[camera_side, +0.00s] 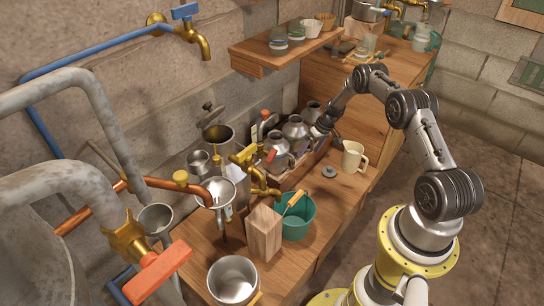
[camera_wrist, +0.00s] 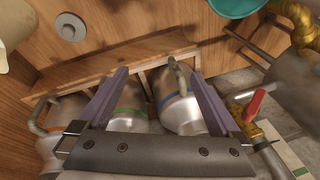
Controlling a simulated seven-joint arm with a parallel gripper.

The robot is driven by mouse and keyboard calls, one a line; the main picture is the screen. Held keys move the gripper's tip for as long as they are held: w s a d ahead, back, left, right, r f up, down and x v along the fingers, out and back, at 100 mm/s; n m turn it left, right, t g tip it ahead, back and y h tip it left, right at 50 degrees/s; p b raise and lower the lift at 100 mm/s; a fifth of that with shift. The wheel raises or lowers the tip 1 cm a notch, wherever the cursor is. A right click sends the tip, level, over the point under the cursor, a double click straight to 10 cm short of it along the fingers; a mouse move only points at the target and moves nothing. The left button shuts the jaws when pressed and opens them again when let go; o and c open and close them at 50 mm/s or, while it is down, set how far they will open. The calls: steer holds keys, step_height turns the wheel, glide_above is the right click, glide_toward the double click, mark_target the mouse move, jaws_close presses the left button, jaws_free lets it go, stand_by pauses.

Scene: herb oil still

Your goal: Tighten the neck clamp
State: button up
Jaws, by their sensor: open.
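On the left in the side view, a brass fitting (camera_side: 127,240) with an orange-red handle (camera_side: 157,275) sits on the thick grey pipe of a large vessel (camera_side: 35,250). I cannot tell for sure whether this is the neck clamp. My gripper (camera_side: 320,132) is far from it, over the metal cans at the back of the bench. In the wrist view my gripper (camera_wrist: 158,75) is open, its two purple fingers apart with nothing held. A green-banded can (camera_wrist: 128,112) and a blue-banded can (camera_wrist: 178,103) show below and between the fingers.
The cans stand in a wooden rack (camera_wrist: 125,62). A cream mug (camera_side: 353,157) and grey disc (camera_side: 329,171) lie near my gripper. A teal bucket (camera_side: 298,217), wooden block (camera_side: 264,234), steel pot (camera_side: 232,280) and copper pipe (camera_side: 165,183) crowd the bench toward the vessel.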

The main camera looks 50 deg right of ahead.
steer(key=s+a+r+n+t+h, duration=0.2)
steer(key=a+r+n+t, duration=0.2)
steer(key=a+r+t, duration=0.4)
steer(key=s+a+r+n+t+h, duration=0.25)
steer(key=a+r+n, duration=0.3)
steer(key=a, duration=0.35)
glide_toward(272, 154)
steer(key=shift+m+t+h, duration=0.25)
steer(key=shift+m, duration=0.2)
steer(key=x, duration=0.5)
steer(key=f+x, duration=0.1)
steer(key=x, duration=0.4)
steer(key=shift+a+f, duration=0.2)
